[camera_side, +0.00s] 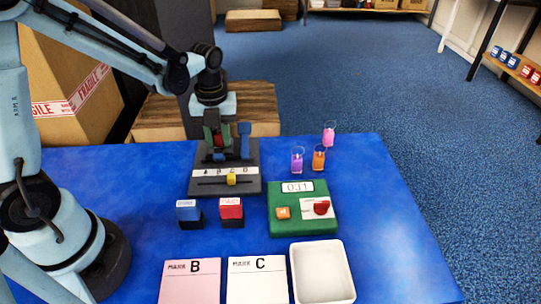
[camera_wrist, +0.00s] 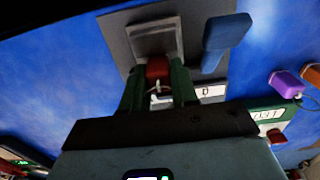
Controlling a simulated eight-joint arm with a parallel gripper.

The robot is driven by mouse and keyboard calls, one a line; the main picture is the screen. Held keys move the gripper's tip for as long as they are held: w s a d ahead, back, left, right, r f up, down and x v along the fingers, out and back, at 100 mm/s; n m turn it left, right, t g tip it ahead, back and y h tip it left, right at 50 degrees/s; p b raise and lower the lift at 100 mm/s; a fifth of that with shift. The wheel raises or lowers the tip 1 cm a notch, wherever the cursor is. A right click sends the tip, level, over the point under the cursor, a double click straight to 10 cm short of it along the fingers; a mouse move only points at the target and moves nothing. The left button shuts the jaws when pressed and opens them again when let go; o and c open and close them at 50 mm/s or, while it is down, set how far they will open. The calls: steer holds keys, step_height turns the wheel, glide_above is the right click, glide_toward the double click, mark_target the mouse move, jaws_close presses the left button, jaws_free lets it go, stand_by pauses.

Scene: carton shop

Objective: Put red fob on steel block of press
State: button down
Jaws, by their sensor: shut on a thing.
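My gripper (camera_side: 219,145) has green fingers and is shut on a red fob (camera_side: 219,141), over the back part of the dark grey press (camera_side: 198,178). In the wrist view the red fob (camera_wrist: 157,68) sits between the fingertips (camera_wrist: 155,78), with a small metal ring hanging towards the camera. The steel block (camera_wrist: 155,38) of the press is just beyond the fob in that view. I cannot tell whether the fob touches it. A blue lever (camera_wrist: 226,35) stands beside the block. The press has a lettered strip and a yellow slider (camera_side: 231,180); the side view mostly hides the block behind my fingers.
Purple (camera_side: 297,161), orange (camera_side: 319,159) and pink (camera_side: 329,135) fobs stand right of the press. A green device (camera_side: 275,222) with a display sits in front of them. Blue (camera_side: 189,212) and red (camera_side: 231,209) stamps, cards and a white tray (camera_side: 350,270) lie nearer the front.

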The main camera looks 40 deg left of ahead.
steer(key=shift+f, duration=0.25)
steer(key=shift+f, duration=0.1)
steer(key=c, duration=0.9)
jaws_free()
steer(key=shift+o, duration=0.2)
